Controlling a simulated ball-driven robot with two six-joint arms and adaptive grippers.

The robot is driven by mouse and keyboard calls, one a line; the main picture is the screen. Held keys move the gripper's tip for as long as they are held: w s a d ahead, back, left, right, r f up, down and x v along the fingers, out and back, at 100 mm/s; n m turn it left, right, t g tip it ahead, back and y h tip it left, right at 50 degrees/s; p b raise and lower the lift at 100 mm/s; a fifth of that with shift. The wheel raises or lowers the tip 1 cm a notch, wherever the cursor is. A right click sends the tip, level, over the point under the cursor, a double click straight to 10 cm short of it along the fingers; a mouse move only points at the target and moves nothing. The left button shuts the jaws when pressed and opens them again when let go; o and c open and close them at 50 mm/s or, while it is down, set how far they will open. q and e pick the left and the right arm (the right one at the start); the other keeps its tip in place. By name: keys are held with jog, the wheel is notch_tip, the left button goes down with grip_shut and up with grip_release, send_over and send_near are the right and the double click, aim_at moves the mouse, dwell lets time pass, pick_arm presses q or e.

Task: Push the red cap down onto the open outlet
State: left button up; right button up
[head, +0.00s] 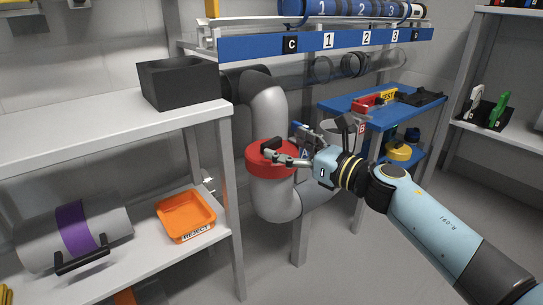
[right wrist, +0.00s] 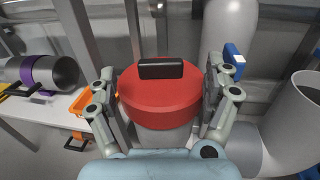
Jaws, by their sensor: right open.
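The red cap (head: 262,169) is a thick round disc with a black bar handle (head: 271,144) on top. It is level over the upper end of a grey curved pipe (head: 275,203); the cap hides that end, and I cannot tell how far down it sits. My right gripper (head: 285,143) is open at the cap. In the right wrist view, its fingers stand on either side of the red cap (right wrist: 160,100) and the black handle (right wrist: 161,71), not closed on the handle. Another grey pipe with a wide open mouth (right wrist: 292,112) stands to the right there. My left gripper is not in view.
A white shelf (head: 110,133) with a black box (head: 183,82) is on the left, an orange tray (head: 186,214) below. A grey cylinder with a purple band (head: 73,228) lies beside it. A blue bench (head: 390,108) stands behind my right arm. A numbered rack (head: 310,43) hangs above.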

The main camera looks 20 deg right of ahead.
aim_at(272, 140)
jog(key=x, duration=0.1)
jog(key=b+x, duration=0.1)
jog(key=x, duration=0.2)
jog(key=shift+w+a+f+b, duration=0.2)
jog(key=shift+w+f+b, duration=0.15)
jog(key=shift+f, duration=0.05)
jog(key=shift+w+a, duration=0.1)
jog(key=shift+w, duration=0.1)
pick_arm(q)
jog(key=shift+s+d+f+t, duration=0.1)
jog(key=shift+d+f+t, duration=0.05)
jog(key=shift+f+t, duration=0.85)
pick_arm(e)
jog(key=shift+r, duration=0.1)
jog(key=c, duration=1.4)
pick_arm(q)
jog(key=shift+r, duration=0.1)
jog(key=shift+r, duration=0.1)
pick_arm(e)
jog(key=shift+r, duration=0.1)
